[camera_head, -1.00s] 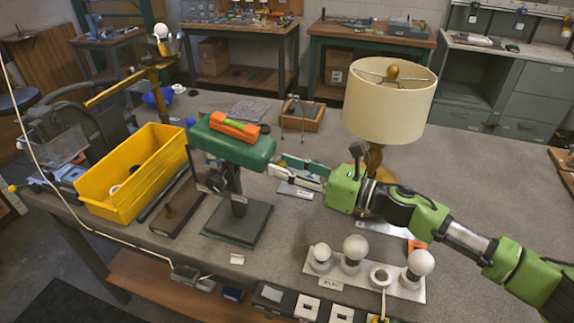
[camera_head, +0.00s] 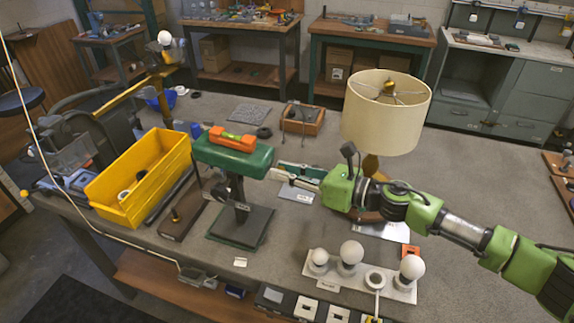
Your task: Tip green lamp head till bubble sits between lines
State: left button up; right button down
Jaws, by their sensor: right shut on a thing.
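The green lamp head (camera_head: 222,157) sits on a dark post over a square base (camera_head: 240,226) on the bench. An orange level (camera_head: 220,139) with a green vial lies on top of it. The head slopes slightly down to the right. The bubble and its lines are too small to make out. My right gripper (camera_head: 281,169) reaches in from the right and is shut on the right end of the green lamp head; the exact contact is hard to see. My left gripper is not in view.
A yellow bin (camera_head: 112,206) stands left of the lamp head. A lamp with a cream shade (camera_head: 385,118) stands behind my right arm. A white plate with several bulbs (camera_head: 349,284) lies at the front right. A small wooden tray (camera_head: 303,118) is behind.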

jog(key=shift+w+a+r, duration=0.15)
jog(key=shift+a+r, duration=0.05)
jog(key=shift+r, duration=0.55)
jog(key=c, duration=1.9)
grip_release()
jog(key=shift+f, duration=0.1)
jog(key=shift+d, duration=0.1)
jog(key=shift+s+d, duration=0.25)
jog(key=shift+d, duration=0.05)
jog(key=v, duration=1.1)
jog(key=shift+s, duration=0.1)
